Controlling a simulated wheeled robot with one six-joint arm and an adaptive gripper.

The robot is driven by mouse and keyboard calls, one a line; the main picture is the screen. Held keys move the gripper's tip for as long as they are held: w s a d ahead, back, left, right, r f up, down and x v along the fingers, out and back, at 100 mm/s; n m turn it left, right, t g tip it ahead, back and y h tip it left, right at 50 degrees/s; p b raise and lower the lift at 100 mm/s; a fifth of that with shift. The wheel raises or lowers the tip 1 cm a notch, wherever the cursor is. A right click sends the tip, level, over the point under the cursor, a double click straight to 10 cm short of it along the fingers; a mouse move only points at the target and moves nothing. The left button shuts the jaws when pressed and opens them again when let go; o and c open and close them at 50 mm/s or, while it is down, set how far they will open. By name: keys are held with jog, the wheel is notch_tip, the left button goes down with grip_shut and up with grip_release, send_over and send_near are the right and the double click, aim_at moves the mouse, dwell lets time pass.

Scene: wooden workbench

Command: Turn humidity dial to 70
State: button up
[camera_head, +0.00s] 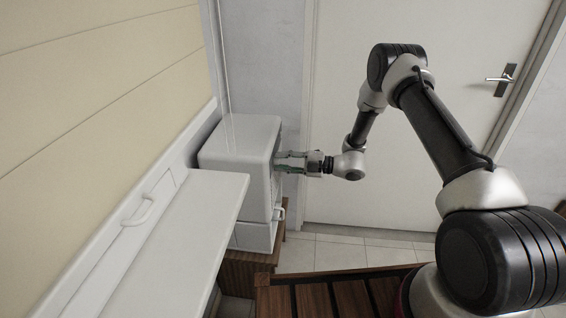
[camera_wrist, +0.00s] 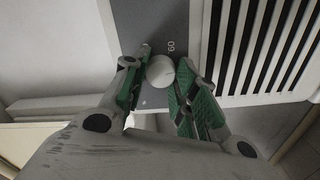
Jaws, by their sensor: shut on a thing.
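The humidity dial (camera_wrist: 160,71) is a round, pale knob on a grey panel (camera_wrist: 187,18) in the wrist view. The marking "60" is printed just above and to the right of it. My gripper (camera_wrist: 159,80) has its green-padded fingers on either side of the dial, closed on it. In the head view my gripper (camera_head: 290,162) reaches left to the front face of a white appliance (camera_head: 238,133). The dial is hidden there. Other scale markings are too small or covered to read.
A black-and-white slatted vent (camera_wrist: 265,45) lies right of the panel. A white shelf (camera_head: 185,235) stands in front of the appliance at left. Brown wooden slats (camera_head: 330,297) lie below. A white door (camera_head: 400,190) is behind my arm, with open floor before it.

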jog(key=shift+m, duration=0.7)
jog(key=shift+c, duration=0.2)
jog(key=o, duration=1.1)
jog(key=shift+c, duration=0.2)
jog(key=shift+d, duration=0.1)
jog(key=s+d, duration=0.2)
jog(key=d, duration=0.9)
jog(key=shift+s+d, duration=0.15)
jog(key=shift+d, duration=0.15)
